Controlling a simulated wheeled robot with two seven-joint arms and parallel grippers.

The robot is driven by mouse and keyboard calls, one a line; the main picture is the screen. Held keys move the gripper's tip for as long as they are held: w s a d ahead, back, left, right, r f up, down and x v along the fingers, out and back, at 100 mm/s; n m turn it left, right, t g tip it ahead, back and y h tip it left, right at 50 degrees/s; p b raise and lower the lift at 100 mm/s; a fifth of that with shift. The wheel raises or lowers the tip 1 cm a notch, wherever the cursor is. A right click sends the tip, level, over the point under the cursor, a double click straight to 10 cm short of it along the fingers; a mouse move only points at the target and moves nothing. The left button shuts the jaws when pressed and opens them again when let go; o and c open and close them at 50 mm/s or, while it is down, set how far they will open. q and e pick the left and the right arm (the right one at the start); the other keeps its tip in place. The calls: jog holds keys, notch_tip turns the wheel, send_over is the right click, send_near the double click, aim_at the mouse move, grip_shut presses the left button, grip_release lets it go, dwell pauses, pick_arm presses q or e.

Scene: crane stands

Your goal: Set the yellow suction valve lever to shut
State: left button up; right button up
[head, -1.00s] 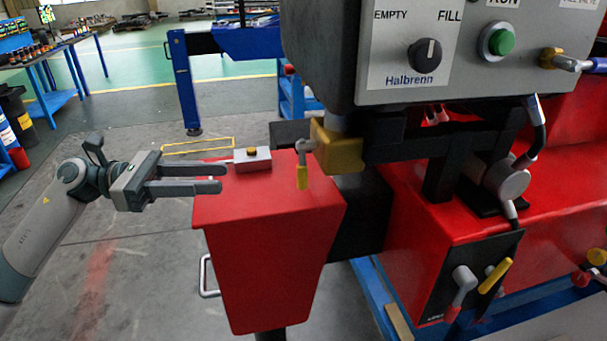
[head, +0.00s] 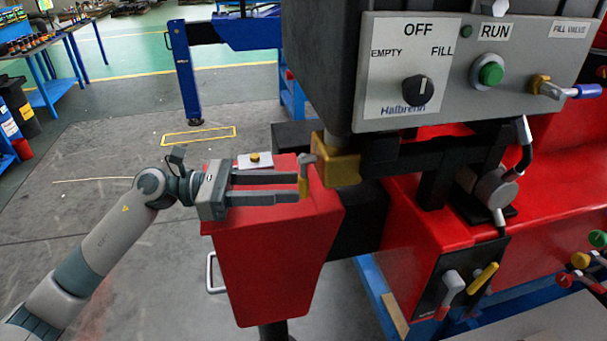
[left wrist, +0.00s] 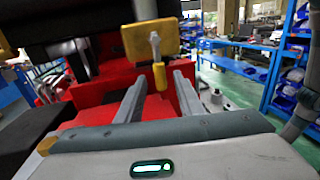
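A lever with a yellow grip (head: 304,187) hangs straight down from a yellow valve body (head: 342,166) under the grey control box. In the left wrist view the grip (left wrist: 159,77) hangs between the fingertips, with the yellow valve body (left wrist: 151,40) above it. My left gripper (head: 298,187) is open, its two fingers pointing right over the red pedestal with their tips at the lever. In the left wrist view the gripper (left wrist: 160,82) shows a gap on both sides of the grip; I cannot tell contact. My right gripper is out of view.
A red pedestal (head: 265,260) stands below the gripper, with a small yellow-buttoned box (head: 254,160) on top. The control box (head: 450,65) overhangs at right. Another yellow lever (head: 484,277) sits on a black plate at lower right. The floor at left is open.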

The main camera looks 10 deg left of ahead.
aim_at(304, 185)
pick_arm(q)
jog(key=d, duration=0.1)
jog(key=d+p, duration=0.1)
jog(key=shift+w+d+r, duration=0.2)
jog(key=shift+d, duration=0.1)
jog(key=shift+w+d+f+p, duration=0.2)
jog(key=shift+d+p, duration=0.1)
jog(key=shift+d, duration=0.45)
grip_shut()
